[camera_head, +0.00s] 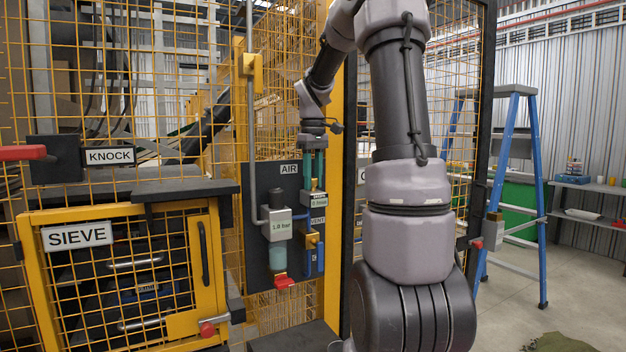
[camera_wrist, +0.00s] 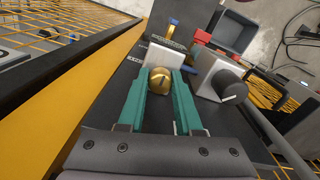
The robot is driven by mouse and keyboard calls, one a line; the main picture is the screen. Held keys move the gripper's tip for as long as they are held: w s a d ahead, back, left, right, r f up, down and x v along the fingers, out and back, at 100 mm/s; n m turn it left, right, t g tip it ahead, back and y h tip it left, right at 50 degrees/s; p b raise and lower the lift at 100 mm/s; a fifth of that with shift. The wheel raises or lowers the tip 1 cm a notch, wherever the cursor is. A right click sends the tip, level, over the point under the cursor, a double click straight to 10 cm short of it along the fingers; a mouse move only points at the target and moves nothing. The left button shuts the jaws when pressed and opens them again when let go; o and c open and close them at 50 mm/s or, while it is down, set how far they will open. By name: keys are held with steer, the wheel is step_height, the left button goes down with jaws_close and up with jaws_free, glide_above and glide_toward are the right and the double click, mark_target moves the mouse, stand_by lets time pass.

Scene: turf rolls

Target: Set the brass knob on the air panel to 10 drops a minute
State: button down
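The dark air panel (camera_head: 260,185), marked AIR, hangs on the yellow mesh fence. My gripper (camera_head: 314,172) points down at the panel's upper right, above a unit with a small display (camera_head: 319,199) whose figure is too small to read surely. In the wrist view, the round brass knob (camera_wrist: 160,78) sits between the green fingertips of my gripper (camera_wrist: 161,82). The fingers close on its two sides with no clear gap. A dark line marks the knob's face. In the head view my gripper hides the knob.
A regulator reading about 1.8 bar (camera_head: 277,226) with a clear bowl and red tap (camera_head: 284,282) stands close on the left. A VENT label and a brass fitting (camera_head: 311,239) are below. A SIEVE door (camera_head: 160,262) is at left, a blue stepladder (camera_head: 508,160) at right.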

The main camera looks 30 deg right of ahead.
steer(key=shift+m, duration=0.4)
steer(key=m, duration=0.4)
steer(key=shift+m, duration=0.3)
steer(key=m, duration=0.6)
steer(key=shift+m, duration=0.3)
steer(key=m, duration=1.1)
steer(key=shift+r+m, duration=0.1)
steer(key=shift+m, duration=0.2)
steer(key=c, duration=0.6)
jaws_free()
